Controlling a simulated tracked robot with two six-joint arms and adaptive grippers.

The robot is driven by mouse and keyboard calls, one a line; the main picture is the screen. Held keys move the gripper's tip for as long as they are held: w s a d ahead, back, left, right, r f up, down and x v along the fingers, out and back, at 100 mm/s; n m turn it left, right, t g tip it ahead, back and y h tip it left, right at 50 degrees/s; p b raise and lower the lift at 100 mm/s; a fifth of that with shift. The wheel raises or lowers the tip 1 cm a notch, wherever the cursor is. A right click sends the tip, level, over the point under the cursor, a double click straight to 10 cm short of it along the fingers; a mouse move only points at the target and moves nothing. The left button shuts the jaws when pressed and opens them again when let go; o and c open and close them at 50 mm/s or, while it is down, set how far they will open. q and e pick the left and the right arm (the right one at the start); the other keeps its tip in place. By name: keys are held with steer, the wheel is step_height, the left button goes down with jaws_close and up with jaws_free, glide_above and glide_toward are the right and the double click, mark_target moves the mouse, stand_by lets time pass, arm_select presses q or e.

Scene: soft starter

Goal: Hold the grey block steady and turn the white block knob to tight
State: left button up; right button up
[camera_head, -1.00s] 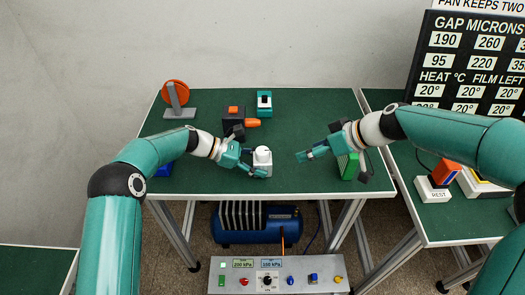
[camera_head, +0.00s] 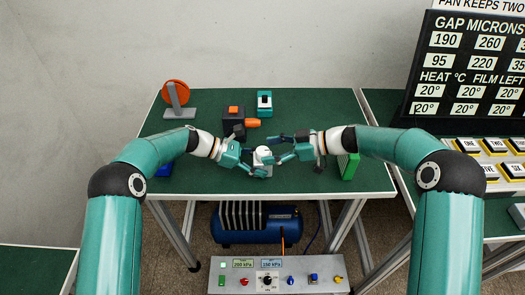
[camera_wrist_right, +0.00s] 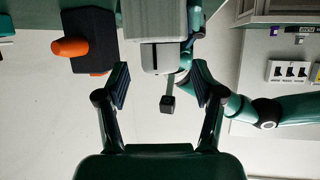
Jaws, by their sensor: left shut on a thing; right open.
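The white knob (camera_head: 263,152) sits on top of the small grey block (camera_head: 267,168) near the middle of the green table. My left gripper (camera_head: 257,163) is shut on the grey block from the left. My right gripper (camera_head: 277,150) is open, with its fingers reaching around the knob from the right. In the right wrist view, the knob (camera_wrist_right: 162,58) shows a dark line and lies between the two open fingertips (camera_wrist_right: 160,76), apart from both. The grey block (camera_wrist_right: 158,15) shows behind it. The fingers partly hide the block in the head view.
A black box with orange parts (camera_head: 234,127) stands just behind the left gripper. A teal block (camera_head: 264,102) and an orange disc on a stand (camera_head: 176,95) are farther back. A green block (camera_head: 348,165) stands to the right. The table's front is clear.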

steer(key=shift+x, duration=1.45)
steer(key=c, duration=1.2)
